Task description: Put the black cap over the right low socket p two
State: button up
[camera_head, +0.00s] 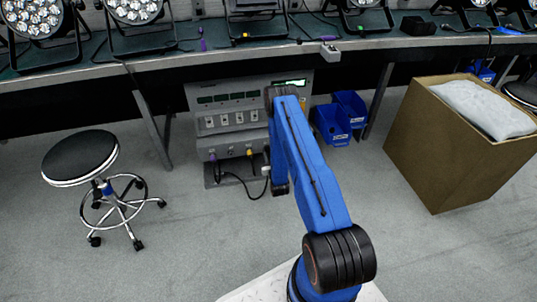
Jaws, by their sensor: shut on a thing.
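My gripper (267,171) is at the lower right of the grey test panel (228,118), largely hidden by my blue arm. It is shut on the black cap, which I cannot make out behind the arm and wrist. The low row of the panel shows a purple-marked socket (212,156) at left and a yellow-marked one (249,152) further right. The area right of that is covered by my arm. I cannot read any socket label or tell whether the cap touches a socket.
A black cable (243,190) loops in front of the panel's foot. A round black stool (80,158) stands at left. Two blue bins (332,123) are right of the panel, and a large brown box (440,140) stands further right. The workbench (165,66) runs above with par cans.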

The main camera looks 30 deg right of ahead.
jog(key=shift+w+d, duration=0.2)
jog(key=shift+w, duration=0.5)
dwell(1.0)
jog(key=o, duration=1.2)
